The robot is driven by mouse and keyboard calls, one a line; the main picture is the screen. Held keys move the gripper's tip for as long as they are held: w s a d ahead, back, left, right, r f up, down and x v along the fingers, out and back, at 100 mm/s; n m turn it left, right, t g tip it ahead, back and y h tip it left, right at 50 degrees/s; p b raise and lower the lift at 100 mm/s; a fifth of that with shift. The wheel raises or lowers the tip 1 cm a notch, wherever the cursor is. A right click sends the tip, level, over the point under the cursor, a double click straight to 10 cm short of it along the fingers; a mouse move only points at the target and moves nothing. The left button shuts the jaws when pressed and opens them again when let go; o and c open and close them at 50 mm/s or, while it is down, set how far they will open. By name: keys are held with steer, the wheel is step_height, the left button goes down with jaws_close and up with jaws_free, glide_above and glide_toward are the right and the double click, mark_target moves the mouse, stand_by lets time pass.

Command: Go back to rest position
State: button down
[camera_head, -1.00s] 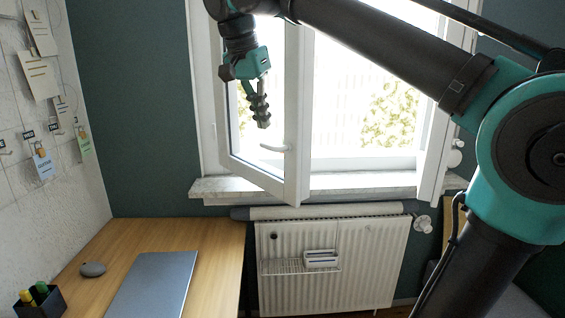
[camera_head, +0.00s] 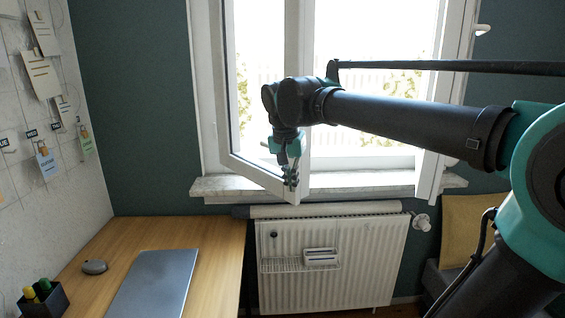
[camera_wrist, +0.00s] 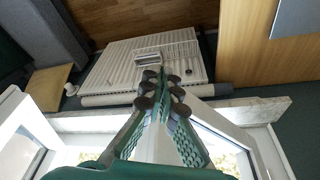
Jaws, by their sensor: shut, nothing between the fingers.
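My gripper (camera_head: 291,180) hangs pointing down in front of the open window casement, near the sill in the head view. It is shut and empty. In the wrist view my gripper (camera_wrist: 162,88) has its fingertips together, with the casement's white frame just behind them. I cannot tell exactly how far the fingers are from that frame. My dark and teal arm reaches in from the right, with the forearm almost level.
The window casement (camera_head: 304,110) stands open into the room above the marble sill (camera_head: 360,183). A white radiator (camera_head: 370,262) is below. A wooden desk (camera_head: 222,262) at left holds a closed laptop (camera_head: 155,283), mouse (camera_head: 94,267) and pen holder (camera_head: 45,302). A yellow cushion (camera_head: 470,228) is at right.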

steer(key=s+d+f+n, duration=0.1)
steer(key=s+d+f, duration=0.1)
steer(key=d+f, duration=0.5)
steer(key=s+d+f+n, duration=0.1)
steer(key=d+f, duration=0.3)
steer(key=f, duration=0.7)
steer(key=s+d+f+n, duration=0.1)
steer(key=s+d+f, duration=0.1)
steer(key=s+f, duration=0.2)
steer(key=s+d+f+n+t+y, duration=0.1)
steer(key=s+d+f, duration=0.2)
steer(key=s+f, duration=0.2)
step_height(320, 180, down, 3)
steer(key=shift+s+d+f, duration=0.15)
steer(key=shift+s+d, duration=0.1)
steer(key=shift+d, duration=0.1)
